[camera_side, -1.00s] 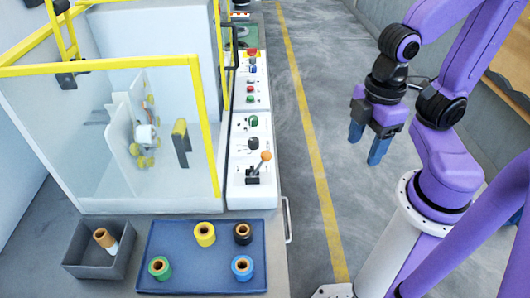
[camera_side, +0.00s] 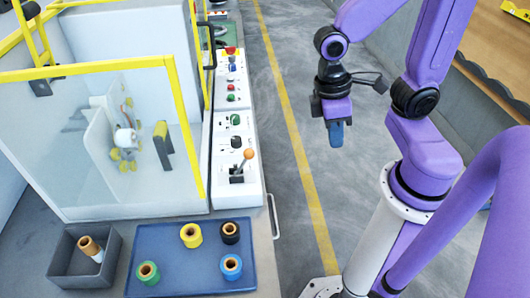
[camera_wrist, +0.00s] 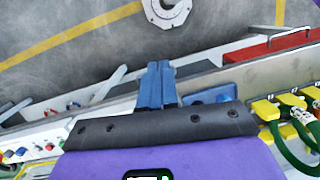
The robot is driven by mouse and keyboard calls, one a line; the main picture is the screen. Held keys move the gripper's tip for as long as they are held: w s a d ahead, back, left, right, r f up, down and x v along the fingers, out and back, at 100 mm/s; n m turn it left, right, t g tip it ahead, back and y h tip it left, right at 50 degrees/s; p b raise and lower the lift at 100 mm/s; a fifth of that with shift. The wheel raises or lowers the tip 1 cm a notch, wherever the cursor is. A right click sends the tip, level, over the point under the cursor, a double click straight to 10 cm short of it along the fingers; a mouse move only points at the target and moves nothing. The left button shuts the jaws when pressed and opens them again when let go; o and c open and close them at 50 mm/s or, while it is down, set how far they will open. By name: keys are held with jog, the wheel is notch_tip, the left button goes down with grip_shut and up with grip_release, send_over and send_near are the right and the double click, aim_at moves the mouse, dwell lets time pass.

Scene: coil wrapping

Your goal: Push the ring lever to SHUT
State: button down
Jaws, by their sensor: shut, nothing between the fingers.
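A lever with an orange ball knob (camera_side: 249,154) stands on the white control panel (camera_side: 222,188) beside the machine enclosure, in the side view. It is the only clear lever there, and I cannot read any SHUT mark. My gripper (camera_side: 336,138) hangs over the grey floor to the right of the panel, apart from the lever and pointing down. Its blue fingers are together and empty; they also show side by side in the wrist view (camera_wrist: 158,80). I cannot pick out the orange knob in the wrist view.
The yellow-framed enclosure (camera_side: 188,130) rises left of the panel. A blue tray (camera_side: 190,272) with several coloured spools and a grey bin (camera_side: 60,270) sit in front. A door handle (camera_side: 274,215) sticks out at the bench side. Floor between bench and arm is clear.

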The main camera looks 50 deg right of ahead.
jog(key=w+d+f+n+t+y, duration=0.3)
jog(key=f+n+t+y, duration=0.4)
jog(key=n, duration=0.4)
jog(key=w+d+f+n+t+y, duration=0.4)
jog(key=f+n+t+y, duration=0.3)
jog(key=f+n+y, duration=0.2)
jog(key=shift+w+d+f+n+y, duration=0.3)
jog(key=shift+w+n+y, duration=0.2)
jog(key=shift+n+y, duration=0.55)
send_near(243, 163)
notch_tip(243, 163, up, 4)
jog(key=w+a, duration=0.2)
jog(key=a, duration=0.1)
dwell(0.6)
